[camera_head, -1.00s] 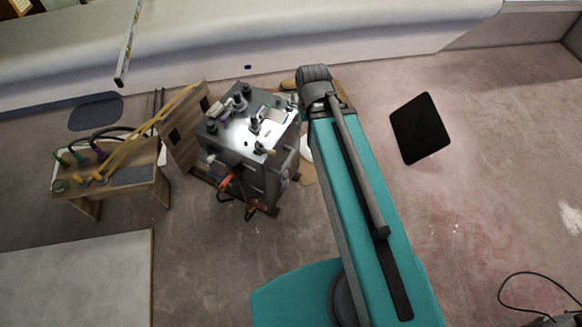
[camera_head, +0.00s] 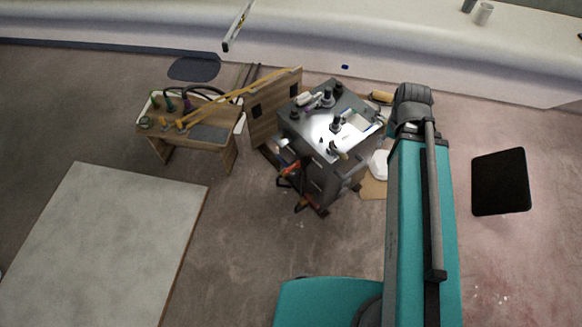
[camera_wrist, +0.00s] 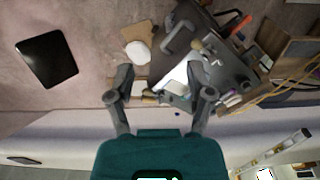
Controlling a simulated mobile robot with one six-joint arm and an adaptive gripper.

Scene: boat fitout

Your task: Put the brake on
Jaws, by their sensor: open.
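A grey metal tool cart (camera_head: 310,170) stands on the floor left of my arm in the head view, with tools and a white sheet on its top. Dark feet or casters (camera_head: 322,211) show at its lower edge; a brake lever cannot be made out. The cart (camera_wrist: 235,70) also shows in the wrist view, upper right, with a dark handle-like bar (camera_wrist: 182,38). My gripper (camera_wrist: 160,85) is open and empty in the wrist view. Its right finger overlaps the cart in the picture; contact cannot be judged. My gripper is hidden in the head view.
A wooden bench (camera_head: 200,135) with cables and yellow rods stands left of the cart, a wooden panel (camera_head: 275,105) between them. A black mat (camera_head: 500,181) lies right of my arm. A pale board (camera_head: 110,240) lies front left. Floor before the cart is clear.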

